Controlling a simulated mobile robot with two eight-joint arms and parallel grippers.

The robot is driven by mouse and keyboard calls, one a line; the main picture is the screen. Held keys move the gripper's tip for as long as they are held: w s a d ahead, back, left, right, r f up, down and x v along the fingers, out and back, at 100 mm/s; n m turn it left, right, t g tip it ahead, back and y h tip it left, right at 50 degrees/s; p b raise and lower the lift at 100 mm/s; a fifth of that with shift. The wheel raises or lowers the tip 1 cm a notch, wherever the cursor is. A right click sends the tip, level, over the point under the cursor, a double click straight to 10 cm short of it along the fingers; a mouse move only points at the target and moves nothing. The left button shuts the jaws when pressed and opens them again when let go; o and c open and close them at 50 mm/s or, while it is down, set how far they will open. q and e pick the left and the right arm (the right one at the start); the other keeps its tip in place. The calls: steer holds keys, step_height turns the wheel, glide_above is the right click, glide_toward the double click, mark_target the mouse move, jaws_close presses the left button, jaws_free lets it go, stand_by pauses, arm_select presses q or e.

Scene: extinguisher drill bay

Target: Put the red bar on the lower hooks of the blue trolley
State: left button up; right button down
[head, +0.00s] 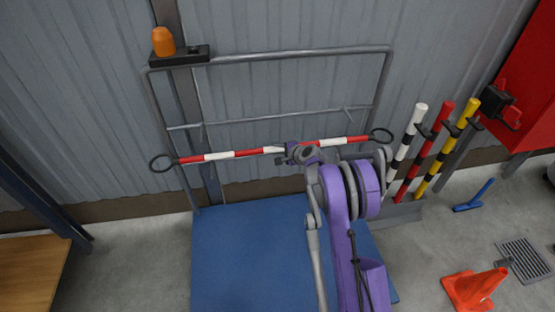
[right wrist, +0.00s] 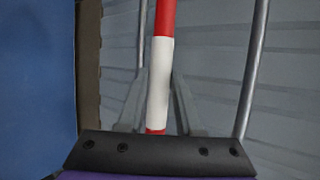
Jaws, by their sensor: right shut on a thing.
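The red bar (head: 235,155) has red and white bands and a dark ring at each end. My right gripper (head: 292,152) is shut on it near its middle. In the right wrist view the bar (right wrist: 160,85) runs upright in the picture between the two fingers. The blue trolley (head: 245,255) has a flat blue deck and a grey tube frame at the back. The bar lies across the frame in the picture, below its middle crossbar (head: 270,118). A small hook (head: 348,110) shows near the crossbar's right end. Whether the bar touches any hook, I cannot tell. My left gripper is out of view.
Striped posts (head: 428,148) stand at the wall right of the trolley, near a red cabinet (head: 525,95). An orange cone (head: 474,288), a floor grate (head: 523,259) and a blue tool (head: 474,196) are at the right. An orange object (head: 163,41) sits above the frame's left corner.

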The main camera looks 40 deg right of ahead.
steer(key=shift+w+d+f+b, duration=0.1)
steer(key=shift+f+b, duration=0.15)
steer(key=shift+f, duration=1)
steer(key=shift+w+f+b, duration=0.1)
steer(key=shift+f+b, duration=0.1)
steer(key=shift+f, duration=1.05)
steer(key=shift+s, duration=0.1)
steer(key=shift+f, duration=0.15)
steer(key=c, duration=0.6)
jaws_free()
